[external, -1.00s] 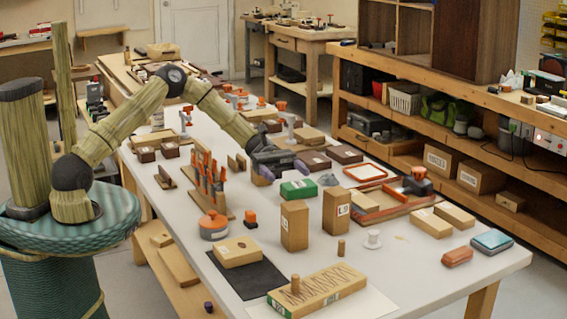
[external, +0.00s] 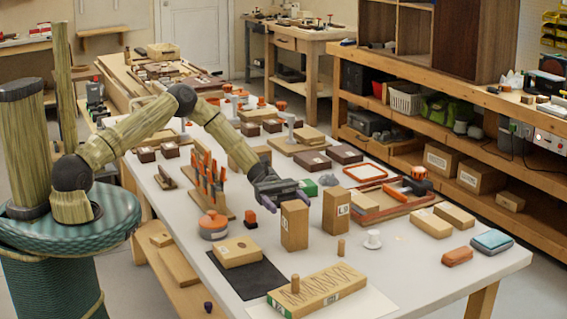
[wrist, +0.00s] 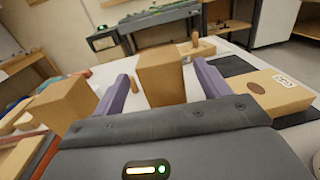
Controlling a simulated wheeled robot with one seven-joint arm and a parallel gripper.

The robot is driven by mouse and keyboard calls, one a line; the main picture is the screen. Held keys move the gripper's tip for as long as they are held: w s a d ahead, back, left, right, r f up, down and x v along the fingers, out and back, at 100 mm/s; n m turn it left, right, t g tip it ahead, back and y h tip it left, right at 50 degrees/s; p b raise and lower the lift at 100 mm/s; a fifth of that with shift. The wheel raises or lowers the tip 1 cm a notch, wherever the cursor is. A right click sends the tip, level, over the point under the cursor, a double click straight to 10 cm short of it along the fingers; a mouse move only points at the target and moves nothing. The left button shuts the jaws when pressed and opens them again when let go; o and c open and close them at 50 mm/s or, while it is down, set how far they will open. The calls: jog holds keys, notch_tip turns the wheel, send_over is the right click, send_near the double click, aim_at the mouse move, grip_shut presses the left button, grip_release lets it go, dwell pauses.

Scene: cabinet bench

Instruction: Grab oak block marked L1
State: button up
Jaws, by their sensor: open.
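Two upright oak blocks stand on the white bench. The left block (external: 294,228) has a small white label that I cannot read. The right block (external: 336,213) has a label that looks like L9. No mark is clearly readable as L1. My gripper (external: 283,196) is open and empty, close behind the top of the left block. In the wrist view that block (wrist: 161,78) shows in the gap between the two purple fingers (wrist: 163,88), its lower part hidden by my gripper. I cannot tell whether the fingers touch it. The other block (wrist: 62,104) is left of the fingers.
A small dowel (external: 341,247) and a white spool-like piece (external: 373,239) stand in front of the blocks. An orange-lidded pot (external: 213,226) and a tool rack (external: 208,182) stand to the left. A tray (external: 385,210) lies to the right.

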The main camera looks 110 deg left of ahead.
aim_at(300, 215)
jog(key=x, duration=0.6)
jog(key=shift+d, duration=0.1)
dwell(0.3)
dwell(0.3)
jog(key=c, duration=1.2)
notch_tip(300, 215, up, 10)
jog(key=shift+r+p, duration=0.1)
jog(key=shift+p, duration=0.2)
